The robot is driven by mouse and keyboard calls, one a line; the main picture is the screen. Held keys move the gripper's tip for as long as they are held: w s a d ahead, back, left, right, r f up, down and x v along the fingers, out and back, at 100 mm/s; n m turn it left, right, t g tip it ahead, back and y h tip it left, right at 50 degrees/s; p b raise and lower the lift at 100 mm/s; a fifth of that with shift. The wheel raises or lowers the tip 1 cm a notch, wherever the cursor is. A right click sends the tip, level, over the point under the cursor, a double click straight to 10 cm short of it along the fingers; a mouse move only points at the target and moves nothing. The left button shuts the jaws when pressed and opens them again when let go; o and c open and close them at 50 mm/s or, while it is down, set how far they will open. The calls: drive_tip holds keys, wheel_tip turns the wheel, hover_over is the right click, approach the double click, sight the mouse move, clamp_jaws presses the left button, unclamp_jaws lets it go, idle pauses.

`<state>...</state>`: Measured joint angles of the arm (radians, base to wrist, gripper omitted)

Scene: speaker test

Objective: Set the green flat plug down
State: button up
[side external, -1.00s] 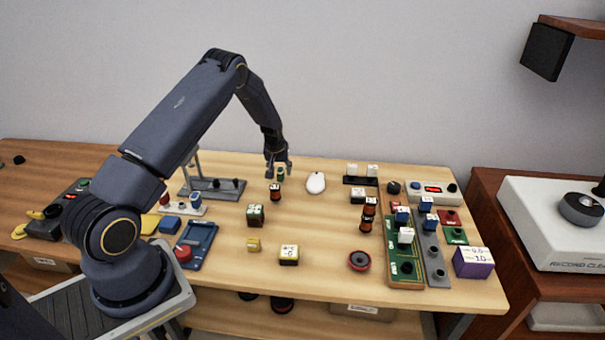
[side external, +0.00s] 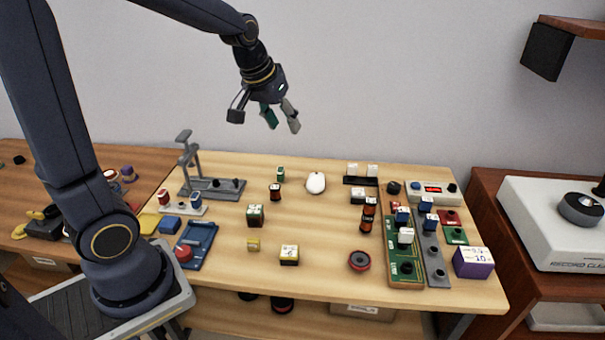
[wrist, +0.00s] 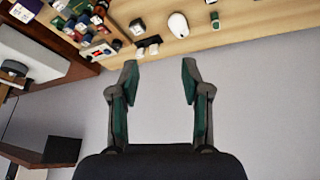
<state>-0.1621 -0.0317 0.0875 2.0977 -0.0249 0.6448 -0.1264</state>
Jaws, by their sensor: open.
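A small green piece with a dark band, which looks like the green flat plug (side external: 281,174), stands on the table near its back edge, left of the white mouse. It also shows at the top of the wrist view (wrist: 215,20). My gripper (side external: 281,116) is raised well above the table's back edge, clear of the plug. Its two fingers are spread with nothing between them. The wrist view shows the gripper (wrist: 160,72) empty too, with plain wall or floor behind it.
A grey stand (side external: 212,190) is to the left. Boards with blocks (side external: 407,270) fill the right side. The table's middle has clear patches.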

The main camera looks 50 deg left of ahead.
drive_tip(key=s+d+r+m, duration=0.1)
drive_tip(key=s+d, duration=0.3)
drive_tip(key=s, duration=0.4)
drive_tip(key=s+d+r+m+h, duration=0.1)
drive_tip(key=s+d+m, duration=0.2)
drive_tip(key=s, duration=0.6)
drive_tip(key=shift+d+r+m+t, duration=0.3)
drive_tip(key=shift+d+r+t, duration=0.1)
drive_tip(key=shift+d, duration=0.65)
